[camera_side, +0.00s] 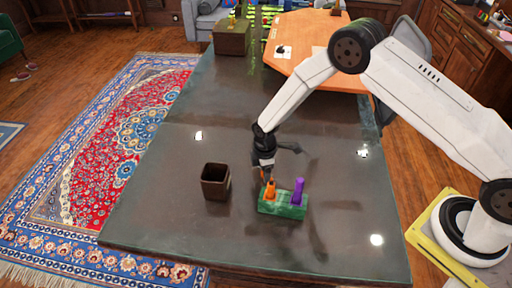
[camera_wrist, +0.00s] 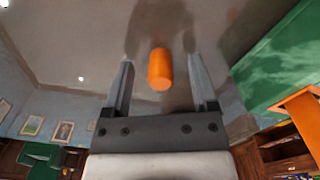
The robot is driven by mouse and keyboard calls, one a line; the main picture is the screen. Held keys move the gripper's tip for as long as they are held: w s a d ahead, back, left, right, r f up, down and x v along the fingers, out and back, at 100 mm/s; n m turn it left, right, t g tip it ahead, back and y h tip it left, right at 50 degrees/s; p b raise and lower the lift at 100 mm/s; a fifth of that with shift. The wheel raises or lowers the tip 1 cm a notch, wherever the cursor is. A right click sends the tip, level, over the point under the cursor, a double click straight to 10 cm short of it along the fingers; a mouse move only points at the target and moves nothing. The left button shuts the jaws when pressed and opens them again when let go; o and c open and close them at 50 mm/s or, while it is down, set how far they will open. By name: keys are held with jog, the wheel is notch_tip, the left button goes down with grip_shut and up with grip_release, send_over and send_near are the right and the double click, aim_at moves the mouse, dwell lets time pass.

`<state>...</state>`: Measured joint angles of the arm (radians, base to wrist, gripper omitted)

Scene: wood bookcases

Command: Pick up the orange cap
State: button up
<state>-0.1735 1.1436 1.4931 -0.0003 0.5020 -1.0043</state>
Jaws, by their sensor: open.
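A short orange cylinder, which looks like the orange cap (camera_wrist: 160,69), shows between the two fingers of my gripper (camera_wrist: 161,85) in the wrist view. There is a gap on each side of it, and my gripper is open. In the side view my gripper (camera_side: 265,170) is low, just above and behind the orange piece (camera_side: 270,190) on the left of a green block (camera_side: 283,204). A purple piece (camera_side: 298,190) stands upright on the block's right. The green block also fills the right of the wrist view (camera_wrist: 280,62). I cannot tell the cap's exact height.
A dark open box (camera_side: 216,182) stands left of the green block on the dark tabletop (camera_side: 160,215). The tabletop around them is mostly clear. A brown box (camera_side: 230,38) and an orange table (camera_side: 300,45) are at the back.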

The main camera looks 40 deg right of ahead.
dwell(0.3)
grip_shut()
jog(key=shift+r, duration=0.1)
jog(key=shift+r, duration=4.9)
